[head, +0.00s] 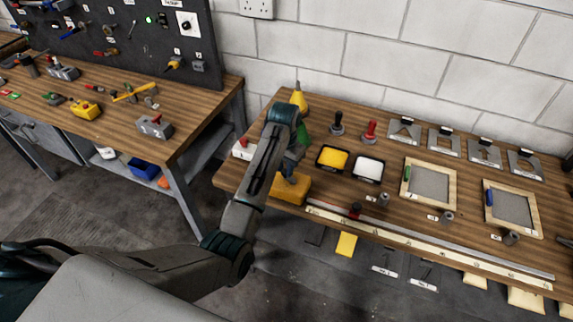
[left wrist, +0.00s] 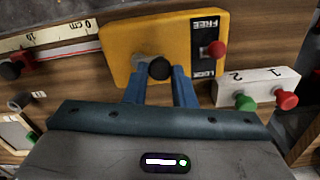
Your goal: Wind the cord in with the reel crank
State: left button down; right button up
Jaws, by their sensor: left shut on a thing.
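The yellow reel box (head: 293,190) sits at the left front edge of the right-hand bench, and it fills the upper middle of the left wrist view (left wrist: 120,50). A black round crank knob (left wrist: 159,68) stands up from it. My left gripper (head: 289,172) is over the box, its blue fingers (left wrist: 159,84) shut on the black knob. A red knob (left wrist: 215,48) shows between the words FREE and LOCK on the box's black label. My right gripper is out of view.
A white block (left wrist: 250,85) with green and red knobs, numbered 1 and 2, is beside the box. A long ruler strip (head: 430,247) runs along the bench front. Paint trays (head: 368,169) and framed screens (head: 429,183) lie to the right. Another bench (head: 110,110) stands left.

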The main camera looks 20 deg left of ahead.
pick_arm(q)
jog(key=n, duration=0.2)
jog(key=s+n, duration=0.1)
jog(key=n, duration=0.2)
jog(key=shift+s+d+f+n, duration=0.15)
jog(key=shift+s+n, duration=0.1)
jog(key=shift+n, duration=0.05)
jog(key=n, duration=0.3)
jog(key=s+d+n, duration=0.1)
jog(key=n, duration=0.1)
jog(key=shift+n, duration=0.3)
jog(key=c, duration=1.3)
grip_release()
jog(key=shift+o, duration=0.5)
